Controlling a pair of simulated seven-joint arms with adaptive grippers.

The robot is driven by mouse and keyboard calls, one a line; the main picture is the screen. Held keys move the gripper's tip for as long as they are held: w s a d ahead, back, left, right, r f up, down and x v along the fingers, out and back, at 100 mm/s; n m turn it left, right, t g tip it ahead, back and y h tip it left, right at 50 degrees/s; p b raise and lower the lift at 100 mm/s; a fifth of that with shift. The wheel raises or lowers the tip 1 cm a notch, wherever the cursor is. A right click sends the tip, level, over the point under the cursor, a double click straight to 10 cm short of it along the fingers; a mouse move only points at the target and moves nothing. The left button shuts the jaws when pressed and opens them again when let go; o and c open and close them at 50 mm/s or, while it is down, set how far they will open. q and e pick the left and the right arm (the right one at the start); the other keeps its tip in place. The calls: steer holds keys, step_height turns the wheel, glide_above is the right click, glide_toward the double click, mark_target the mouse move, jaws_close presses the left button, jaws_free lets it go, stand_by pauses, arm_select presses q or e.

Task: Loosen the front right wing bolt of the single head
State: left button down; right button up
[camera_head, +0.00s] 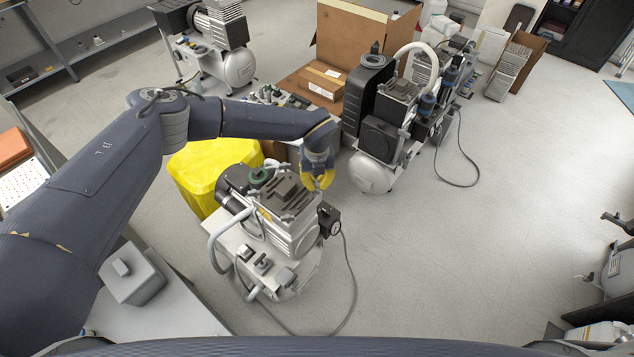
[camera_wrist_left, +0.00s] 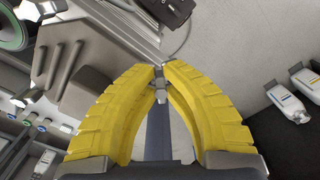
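The single-head compressor (camera_head: 290,222) stands in the middle of the head view, with a grey finned head (camera_head: 287,196) on top. My left gripper (camera_head: 318,182) reaches down at the right side of that head, its yellow fingers angled downward. In the left wrist view the two yellow fingers (camera_wrist_left: 160,70) converge on a small metal wing bolt (camera_wrist_left: 158,84) and appear closed around it. The finned head (camera_wrist_left: 80,62) lies to the left of the fingers there. In the head view the arm and fingers hide the bolt. My right gripper is in neither view.
A yellow bin (camera_head: 205,172) stands close behind the compressor's left. A larger compressor (camera_head: 385,135) stands behind right, beside a cardboard box (camera_head: 345,38). Floor at right (camera_head: 480,230) is mostly clear.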

mark_target(317, 183)
arm_select(q)
steer(key=c, duration=1.5)
jaws_free()
step_height(317, 183, up, 12)
